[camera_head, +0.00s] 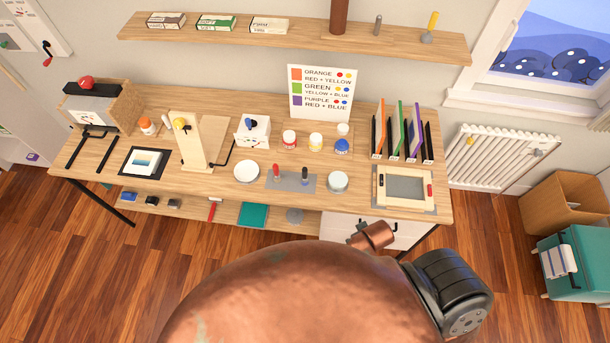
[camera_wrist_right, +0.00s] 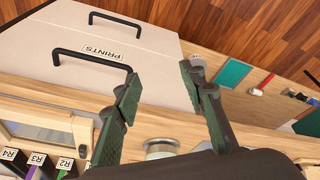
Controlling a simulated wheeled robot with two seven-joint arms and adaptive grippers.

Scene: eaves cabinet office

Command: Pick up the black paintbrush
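No object is clearly recognisable as a black paintbrush. In the head view a small dark upright tool (camera_head: 305,176) stands on a grey mat (camera_head: 291,187) on the desk; it is too small to tell if it is a brush. A similar red-topped tool (camera_head: 276,171) stands to its left. My right gripper (camera_wrist_right: 160,82) shows in the right wrist view, its two dark green fingers wide apart with nothing between them. It is near the desk's front edge and the drawer fronts. My left gripper is in neither view.
White dishes (camera_head: 246,172) (camera_head: 338,182) flank the mat. Paint jars (camera_head: 289,140) stand behind, a framed screen (camera_head: 404,187) and a rack of coloured panels (camera_head: 400,130) to the right. Drawers (camera_wrist_right: 95,50) with black handles are below the desk. A wall shelf (camera_head: 300,38) runs above.

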